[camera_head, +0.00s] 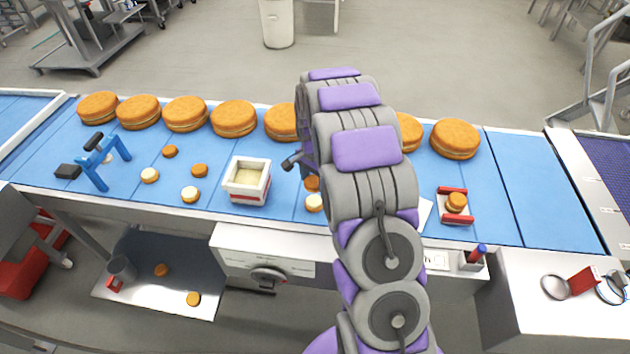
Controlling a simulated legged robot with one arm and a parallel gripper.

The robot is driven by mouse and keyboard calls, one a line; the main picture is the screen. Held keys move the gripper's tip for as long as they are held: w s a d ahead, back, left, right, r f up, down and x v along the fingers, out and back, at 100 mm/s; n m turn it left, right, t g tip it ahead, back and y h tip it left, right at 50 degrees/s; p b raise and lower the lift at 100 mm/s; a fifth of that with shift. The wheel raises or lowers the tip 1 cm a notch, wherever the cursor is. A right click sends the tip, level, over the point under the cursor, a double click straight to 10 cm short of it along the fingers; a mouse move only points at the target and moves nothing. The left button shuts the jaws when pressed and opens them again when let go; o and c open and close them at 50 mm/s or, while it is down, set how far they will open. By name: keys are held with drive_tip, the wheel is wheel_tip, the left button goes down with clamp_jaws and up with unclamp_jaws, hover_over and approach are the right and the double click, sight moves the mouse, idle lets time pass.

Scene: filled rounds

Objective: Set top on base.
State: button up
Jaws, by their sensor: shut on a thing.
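My gripper (293,161) shows only as a dark part at the left edge of my arm; the arm hides its fingertips and their contact. A small brown round top (312,184) shows just below it, partly behind my arm. A pale cream-faced base (314,203) sits on the blue belt just in front of that top, also partly covered. I cannot tell whether the two touch. Other cream-faced bases (149,175) (190,194) and brown tops (170,151) (200,171) lie apart on the belt at the left. A round (456,202) sits in a red-ended holder (453,220) at the right.
Several large filled rounds (186,114) line the belt's far edge. A white box (247,192) with cream-coloured contents stands left of my arm. A blue stand (103,160) is at the far left. The belt (515,190) right of the holder is clear.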

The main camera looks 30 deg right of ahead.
sight(314, 201)
drive_tip(key=shift+f+b, duration=0.75)
drive_tip(key=shift+f, duration=2.25)
drive_tip(key=shift+s+f, duration=0.1)
drive_tip(key=shift+f, duration=0.55)
drive_tip(key=o, duration=0.8)
drive_tip(key=shift+o, duration=0.6)
drive_tip(key=shift+r+p, duration=1)
drive_tip(key=shift+r, duration=2.5)
